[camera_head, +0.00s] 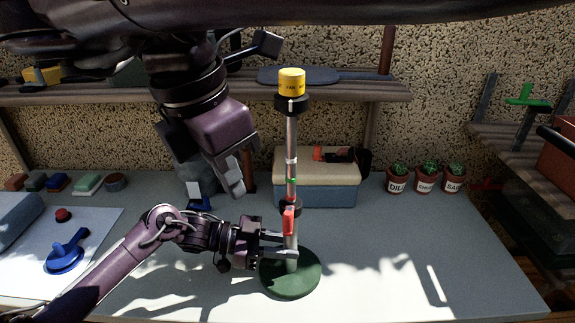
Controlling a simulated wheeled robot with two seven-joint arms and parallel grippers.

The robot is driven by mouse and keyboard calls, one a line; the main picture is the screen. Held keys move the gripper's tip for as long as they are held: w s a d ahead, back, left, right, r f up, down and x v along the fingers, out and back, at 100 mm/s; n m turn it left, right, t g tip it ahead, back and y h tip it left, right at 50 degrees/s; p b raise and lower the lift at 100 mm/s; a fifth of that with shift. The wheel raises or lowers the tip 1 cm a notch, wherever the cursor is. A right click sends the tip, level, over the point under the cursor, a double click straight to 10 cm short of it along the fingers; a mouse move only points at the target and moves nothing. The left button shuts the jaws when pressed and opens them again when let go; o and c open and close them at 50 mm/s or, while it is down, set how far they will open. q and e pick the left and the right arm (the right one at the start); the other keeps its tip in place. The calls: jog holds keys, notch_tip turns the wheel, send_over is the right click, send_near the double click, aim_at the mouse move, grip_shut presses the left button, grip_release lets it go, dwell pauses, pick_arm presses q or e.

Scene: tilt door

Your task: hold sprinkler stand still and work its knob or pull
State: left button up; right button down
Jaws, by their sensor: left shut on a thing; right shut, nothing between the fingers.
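The sprinkler stand has a round dark green base (290,280) on the table and an upright grey pole (291,150). A yellow knob (291,82) with dark lettering sits on a black collar at its top. A red lever (289,219) hangs from a black fitting lower on the pole. My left gripper (288,250) is shut on the pole just above the base, below the red lever. My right gripper (236,185) is shut and empty, pointing down to the left of the pole and apart from it. Its arm covers part of the background.
A blue box with a cream lid (315,180) stands behind the pole. Several potted plants (426,180) stand at the back right. A blue handle (66,252) and a red button (63,215) are at the left. A shelf (350,90) runs behind. The table right of the base is clear.

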aim_at(289, 213)
jog(key=w+d+f, duration=0.4)
jog(key=f, duration=0.5)
jog(key=shift+d+f, duration=0.3)
jog(key=shift+f, duration=0.1)
jog(key=shift+d, duration=0.1)
jog(key=shift+d+n, duration=0.15)
jog(key=shift+n, duration=0.65)
jog(key=shift+d, duration=0.1)
